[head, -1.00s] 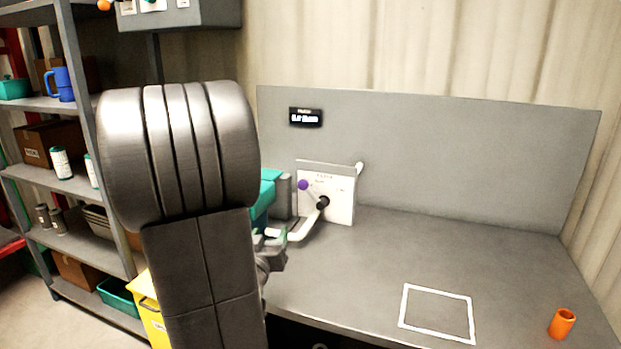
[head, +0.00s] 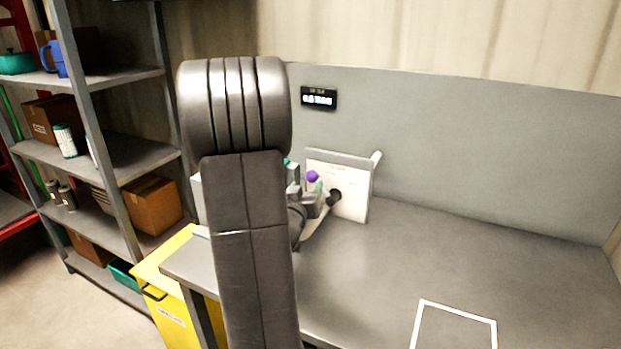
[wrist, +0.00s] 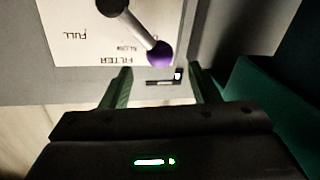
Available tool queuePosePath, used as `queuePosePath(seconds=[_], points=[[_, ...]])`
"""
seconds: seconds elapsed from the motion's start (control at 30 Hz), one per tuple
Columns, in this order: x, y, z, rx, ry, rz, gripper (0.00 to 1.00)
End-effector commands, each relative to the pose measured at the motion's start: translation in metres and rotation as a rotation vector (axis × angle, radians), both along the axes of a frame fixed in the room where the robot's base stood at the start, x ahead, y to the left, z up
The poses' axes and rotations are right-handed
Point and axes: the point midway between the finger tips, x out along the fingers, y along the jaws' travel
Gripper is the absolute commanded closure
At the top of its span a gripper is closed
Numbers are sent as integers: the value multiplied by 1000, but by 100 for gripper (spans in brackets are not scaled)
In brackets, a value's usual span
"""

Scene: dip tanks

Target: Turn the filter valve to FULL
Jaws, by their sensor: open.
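The filter valve is a pale lever with a purple knob (head: 313,176) and a black hub (head: 334,197) on a white panel (head: 352,177). In the wrist view the panel appears upside down, with labels FULL, SLOW and FILTER. There the lever runs from the dark hub to the purple knob (wrist: 159,54), beside SLOW and away from FULL. My gripper (wrist: 158,76) is open, its green-lined fingers either side of the knob's line, the knob just beyond the tips. In the head view my gripper (head: 311,198) is beside the knob, partly hidden by my arm.
The panel stands on a grey bench (head: 420,245) with a backboard bearing a small display (head: 319,98). A teal object (wrist: 272,105) lies close on the right in the wrist view. A white outlined square (head: 458,308) marks clear bench.

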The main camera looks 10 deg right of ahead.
Motion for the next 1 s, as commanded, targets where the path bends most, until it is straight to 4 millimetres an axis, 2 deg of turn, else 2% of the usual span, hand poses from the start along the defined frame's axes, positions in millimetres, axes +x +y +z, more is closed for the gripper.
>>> queuePosePath(seconds=[0.1, 0.3, 0.67, 0.7, 0.9, 0.97, 1.0], points=[[21, -9, 1, 1, 0, -2, 45], [43, -18, 0, 1, 1, 0, 45], [49, -20, 0, 1, 0, 1, 45], [48, -20, 0, 1, 0, 1, 47], [48, -20, 0, 1, 0, 1, 86], [48, -20, 0, 1, 0, 1, 98], [48, -20, 0, 1, 0, 1, 100]])
